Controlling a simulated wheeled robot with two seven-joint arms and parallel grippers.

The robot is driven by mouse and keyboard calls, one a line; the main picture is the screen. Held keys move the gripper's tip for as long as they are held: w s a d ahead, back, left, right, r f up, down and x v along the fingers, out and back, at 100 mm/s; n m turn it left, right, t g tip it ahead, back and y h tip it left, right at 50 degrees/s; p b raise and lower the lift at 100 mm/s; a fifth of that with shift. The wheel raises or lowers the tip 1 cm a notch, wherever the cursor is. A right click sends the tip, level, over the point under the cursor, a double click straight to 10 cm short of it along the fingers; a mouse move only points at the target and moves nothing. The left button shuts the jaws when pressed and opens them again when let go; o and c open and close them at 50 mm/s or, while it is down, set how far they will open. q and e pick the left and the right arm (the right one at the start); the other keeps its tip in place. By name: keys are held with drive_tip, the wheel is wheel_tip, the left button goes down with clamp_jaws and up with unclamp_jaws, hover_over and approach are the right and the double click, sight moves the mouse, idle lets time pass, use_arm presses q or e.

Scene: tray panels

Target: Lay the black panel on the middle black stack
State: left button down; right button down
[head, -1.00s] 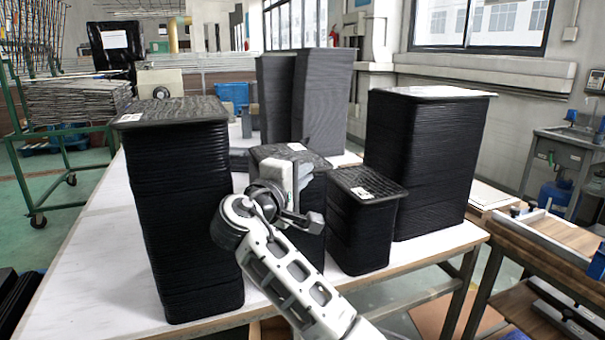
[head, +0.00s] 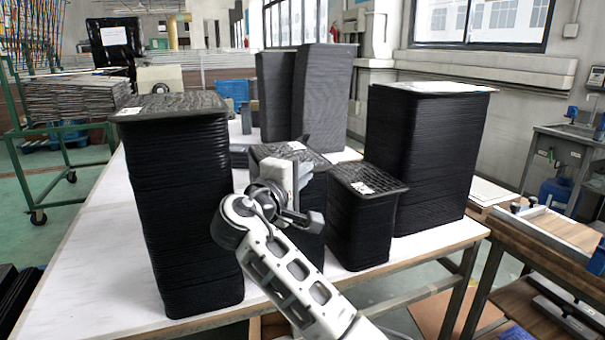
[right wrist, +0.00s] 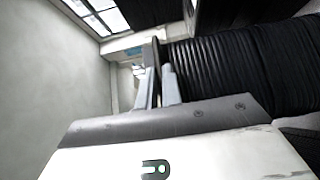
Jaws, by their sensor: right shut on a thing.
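The middle black stack (head: 313,235) stands at the centre of the table, partly hidden by my right arm. A black panel (head: 272,150) with a white label lies flat at its top in the head view. My right gripper (head: 300,165) is at the near side of this top and shut on the panel's edge. In the right wrist view, the fingers (right wrist: 160,88) close around a thin dark edge (right wrist: 155,52) beside a ribbed black stack (right wrist: 235,78). Whether the panel fully touches the stack is hard to tell. My left gripper is not in view.
A tall black stack (head: 185,210) stands to the left. A shorter stack (head: 362,225) is close on the right, with a taller one (head: 425,160) behind it. More tall stacks (head: 322,100) stand at the back. The white table (head: 95,260) is bare at front left.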

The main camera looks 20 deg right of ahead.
drive_tip(key=shift+f, duration=0.1)
idle(0.3)
drive_tip(key=c, duration=1.5)
unclamp_jaws()
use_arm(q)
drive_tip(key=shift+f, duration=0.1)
